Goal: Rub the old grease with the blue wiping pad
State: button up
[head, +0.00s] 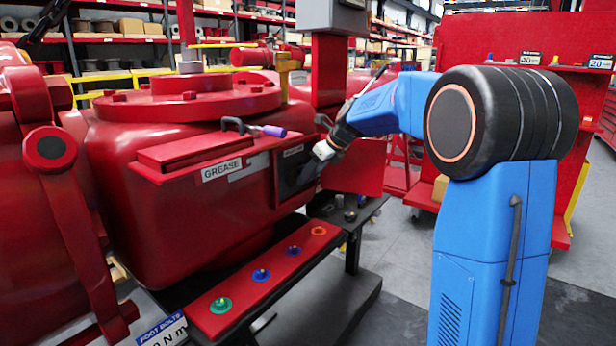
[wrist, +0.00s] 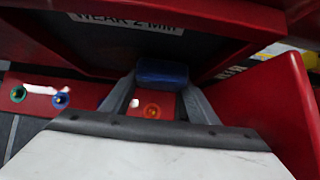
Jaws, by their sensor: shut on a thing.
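My gripper (head: 310,168) reaches into a dark opening (head: 290,175) in the side of the red actuator housing. In the wrist view my gripper (wrist: 160,84) has its two grey fingers shut on the blue wiping pad (wrist: 162,72), which spans between the fingertips. The pad is close below a dark surface (wrist: 110,38) with a "WEAR 2 MM" label; I cannot tell whether it touches. The pad cannot be made out in the head view. I cannot make out the old grease in either view.
An open red door (head: 353,165) stands right of the opening, close to my wrist. A red shelf labelled GREASE (head: 215,165) is at left, with a purple-handled tool (head: 262,130) above it. Below, a red strip (head: 240,300) carries several coloured studs.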

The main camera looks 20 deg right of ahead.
jog(key=shift+w+d, duration=0.4)
jog(key=shift+d, duration=0.1)
jog(key=shift+s+a, duration=1)
jog(key=shift+a, duration=0.45)
jog(key=shift+s+a, duration=0.95)
jog(key=shift+a, duration=0.55)
jog(key=shift+s+a, duration=1)
jog(key=shift+a, duration=0.45)
jog(key=shift+s, duration=0.15)
